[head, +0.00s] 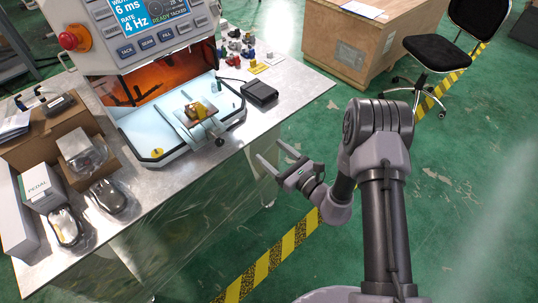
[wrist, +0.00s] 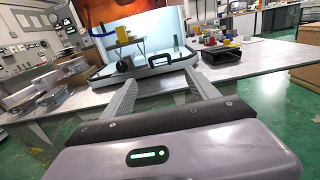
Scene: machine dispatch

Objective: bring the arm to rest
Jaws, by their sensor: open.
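My gripper (head: 273,158) is open and empty in the head view. It hangs in the air just past the right edge of the metal workbench (head: 185,195), above the green floor, with its fingers pointing up and left toward the machine. In the wrist view my gripper (wrist: 156,88) shows two spread grey fingers with nothing between them. The arm is bent and reaches in from the lower right of the head view. The machine (head: 118,45) stands on the bench with its lit screen reading "READY TACKED". A small brass-coloured part (head: 200,111) sits on the stand at its open front.
A black pedal (head: 259,92) and small coloured parts (head: 238,47) lie right of the machine. Boxes (head: 42,188) and clear-packed items stand at the left. A wooden crate (head: 357,52) and black chair (head: 436,50) stand beyond. Floor right of the bench is open.

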